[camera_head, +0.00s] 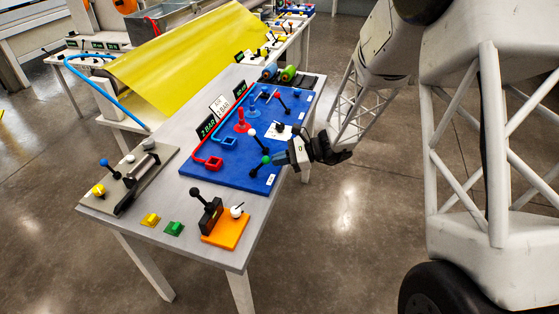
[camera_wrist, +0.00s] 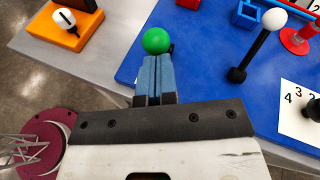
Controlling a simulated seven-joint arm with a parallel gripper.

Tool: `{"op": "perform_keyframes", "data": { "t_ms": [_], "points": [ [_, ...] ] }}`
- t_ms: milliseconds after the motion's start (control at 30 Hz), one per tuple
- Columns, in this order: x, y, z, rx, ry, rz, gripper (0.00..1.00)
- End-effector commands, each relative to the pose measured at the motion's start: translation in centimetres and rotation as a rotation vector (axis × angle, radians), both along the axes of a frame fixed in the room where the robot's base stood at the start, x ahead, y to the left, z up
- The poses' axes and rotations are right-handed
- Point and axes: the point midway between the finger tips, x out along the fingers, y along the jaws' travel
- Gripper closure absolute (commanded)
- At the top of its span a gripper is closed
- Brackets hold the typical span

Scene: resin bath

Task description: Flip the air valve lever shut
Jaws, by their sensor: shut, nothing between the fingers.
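The blue valve board (camera_head: 228,172) lies on the table and carries several levers. A lever with a green ball knob (camera_head: 266,160) leans up and right from its black base near the board's right edge. My gripper (camera_head: 281,159) is shut and empty at this knob. In the wrist view the green knob (camera_wrist: 156,41) sits right at the tips of my closed blue fingers (camera_wrist: 155,75); I cannot tell if they touch. Which lever is the air valve's is not readable.
A white numbered dial card (camera_wrist: 304,112) with a black knob is right of my fingers in the wrist view. An orange block (camera_head: 226,229) with a switch stands at the table's near end. Red and blue valve fittings (camera_head: 207,162) sit further left.

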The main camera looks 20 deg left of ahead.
Motion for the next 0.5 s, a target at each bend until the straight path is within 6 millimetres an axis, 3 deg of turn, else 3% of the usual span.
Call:
{"op": "perform_keyframes", "data": {
  "t_ms": [500],
  "points": [
    [0.0,2.6,2.3,-0.302,-0.003,0.001,1.0]
  ]
}}
